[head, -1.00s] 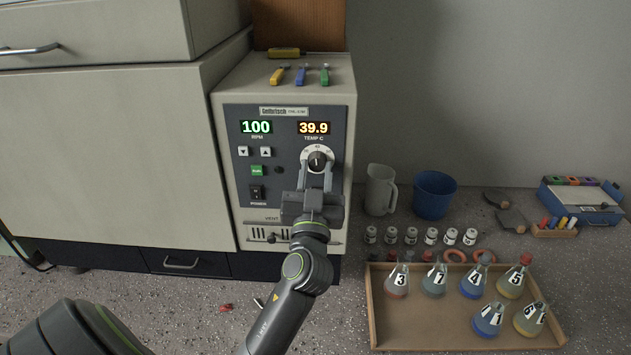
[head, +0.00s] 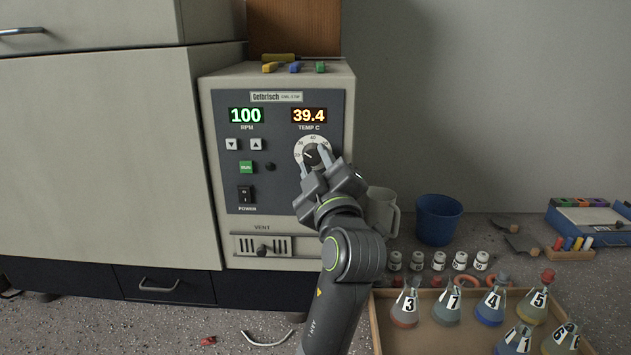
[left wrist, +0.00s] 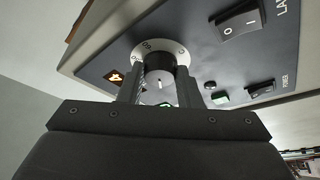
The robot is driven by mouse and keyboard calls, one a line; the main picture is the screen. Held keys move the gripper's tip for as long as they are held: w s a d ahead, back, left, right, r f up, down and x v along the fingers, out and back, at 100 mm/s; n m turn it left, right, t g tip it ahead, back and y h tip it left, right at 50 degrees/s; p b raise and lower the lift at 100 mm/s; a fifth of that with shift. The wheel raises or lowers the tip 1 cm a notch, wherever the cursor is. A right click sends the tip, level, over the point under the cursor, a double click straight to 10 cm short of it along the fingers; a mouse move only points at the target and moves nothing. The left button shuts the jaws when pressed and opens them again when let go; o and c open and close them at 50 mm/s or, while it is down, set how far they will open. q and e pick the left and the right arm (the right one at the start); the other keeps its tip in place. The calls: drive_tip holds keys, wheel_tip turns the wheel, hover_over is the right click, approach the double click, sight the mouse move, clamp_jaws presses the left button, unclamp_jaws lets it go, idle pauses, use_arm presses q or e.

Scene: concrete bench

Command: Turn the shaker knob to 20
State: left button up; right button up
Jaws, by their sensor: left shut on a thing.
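The shaker (head: 287,228) is a beige box with a dark front panel. Its green RPM display reads 100 and its amber TEMP C display reads 39.4. The dark knob (head: 312,154) sits on a white numbered dial below the temperature display. My left gripper (head: 318,168) reaches it from below, tilted, with its fingers shut on either side of the knob. In the left wrist view the knob (left wrist: 160,80) sits between the two fingers, partly hidden by them. The pointer's exact reading is hard to tell. My right gripper is not in view.
A power switch (head: 246,194) and green RUN button (head: 246,167) are left of the knob.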

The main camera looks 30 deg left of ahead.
use_arm(q)
drive_tip(key=n+g, duration=0.1)
drive_tip(key=n, duration=0.1)
drive_tip(key=n+b, duration=0.1)
drive_tip(key=n, duration=0.1)
drive_tip(key=shift+d+r+n+g, duration=0.1)
drive_tip(key=shift+r+n+g, duration=0.1)
drive_tip(key=shift+n+g, duration=0.15)
drive_tip(key=n, duration=0.1)
drive_tip(key=n+g, duration=0.1)
drive_tip(key=n, duration=0.1)
drive_tip(key=n+h, duration=0.1)
drive_tip(key=shift+r+n+g, duration=0.25)
drive_tip(key=shift+g, duration=0.1)
drive_tip(key=o, duration=1)
drive_tip(key=shift+w, duration=0.1)
drive_tip(key=shift+d, duration=0.1)
